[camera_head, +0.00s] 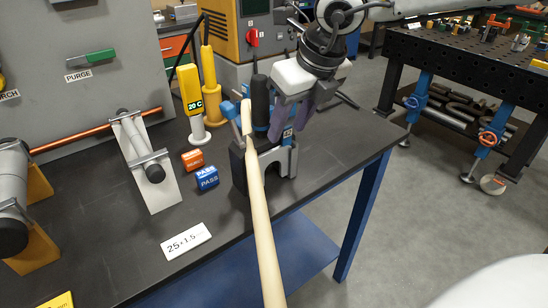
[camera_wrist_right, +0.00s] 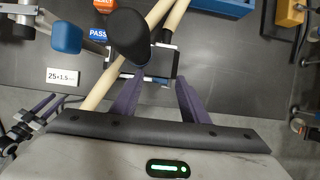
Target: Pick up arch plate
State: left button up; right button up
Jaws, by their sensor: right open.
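A grey arch-shaped plate (camera_head: 291,158) with a rounded opening stands on the dark bench, in a dark bender-like tool with blue parts. I take it for the arch plate. A pale rod (camera_head: 262,230) crosses in front of its left side in the head view. My right gripper (camera_head: 290,118) is open, its fingers pointing down just above the plate. In the right wrist view its two purple fingers (camera_wrist_right: 155,95) are spread and empty, with the tool's dark body (camera_wrist_right: 167,60) beyond them. A black handle knob hides part of the tool there.
A blue PASS block (camera_head: 207,178) and an orange block (camera_head: 193,160) lie left of the tool. A yellow 20 C gauge (camera_head: 191,92) stands behind them. A white label (camera_head: 186,241) lies near the bench front. Bench space right of the tool is clear.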

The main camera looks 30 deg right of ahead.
jog(key=shift+c, duration=0.5)
grip_shut()
